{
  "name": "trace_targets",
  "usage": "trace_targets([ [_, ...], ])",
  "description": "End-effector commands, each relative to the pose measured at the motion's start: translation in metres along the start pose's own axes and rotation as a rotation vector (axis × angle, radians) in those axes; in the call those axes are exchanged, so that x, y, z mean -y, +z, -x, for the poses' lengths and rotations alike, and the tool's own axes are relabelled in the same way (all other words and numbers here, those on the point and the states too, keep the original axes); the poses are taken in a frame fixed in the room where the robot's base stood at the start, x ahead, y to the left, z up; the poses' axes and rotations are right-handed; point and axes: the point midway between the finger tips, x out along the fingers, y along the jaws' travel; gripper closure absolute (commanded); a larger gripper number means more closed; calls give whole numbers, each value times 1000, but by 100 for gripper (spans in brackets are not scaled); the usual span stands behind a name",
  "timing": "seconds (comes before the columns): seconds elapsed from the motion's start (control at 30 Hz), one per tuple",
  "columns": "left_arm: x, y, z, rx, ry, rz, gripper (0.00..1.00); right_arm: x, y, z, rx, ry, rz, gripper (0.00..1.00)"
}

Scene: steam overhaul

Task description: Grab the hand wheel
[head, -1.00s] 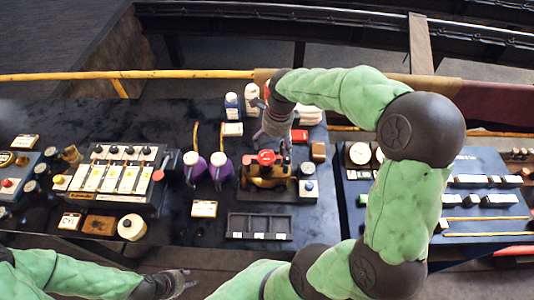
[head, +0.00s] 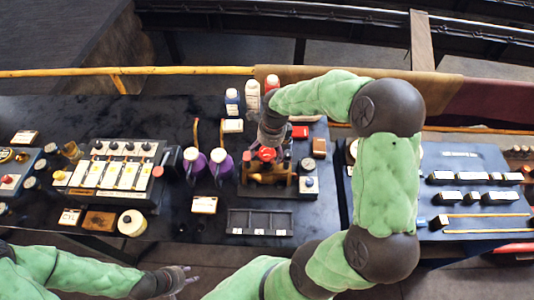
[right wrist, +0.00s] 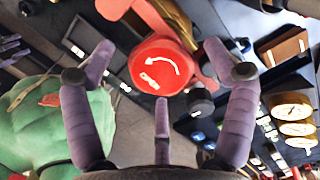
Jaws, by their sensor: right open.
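The hand wheel (head: 267,154) is red and sits on top of a brass valve body (head: 262,174) on the dark bench. In the right wrist view the hand wheel (right wrist: 160,66) shows a round red hub with a white curved arrow and red arms reaching outward. My right gripper (head: 268,140) is just above and behind the wheel. In the wrist view its purple fingers (right wrist: 160,80) are spread open around the hub, with no clear contact. My left gripper (head: 180,280) is low at the front left, away from the wheel, with its fingers apart and empty.
A panel with several switches (head: 118,175) is at left, and another bench (head: 470,200) is at right.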

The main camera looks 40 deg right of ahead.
Motion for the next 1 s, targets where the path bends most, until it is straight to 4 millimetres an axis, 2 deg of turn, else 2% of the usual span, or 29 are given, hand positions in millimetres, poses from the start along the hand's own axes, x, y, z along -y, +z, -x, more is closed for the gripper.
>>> trace_targets([
  [0.03, 0, 0, 0, 0, 0, 0, 60, 0, 0, 0, 0, 0, 0, 14],
  [0.07, 0, 0, 0, 0, 0, 0, 60, 0, 0, 0, 0, 0, 0, 20],
  [0.3, 0, 0, 0, 0, 0, 0, 60, 0, 0, 0, 0, 0, 0, 87],
  [0.73, 0, 0, 1, 0, 0, 0, 60, 1, 1, 8, 1, -3, 0, 88],
  [0.93, -1, 0, 3, 0, 0, 0, 60, 1, 4, 32, 3, -6, 1, 88],
  [1.0, -1, 0, 3, 0, 0, 0, 60, -7, 5, 43, 3, -5, 3, 88],
])
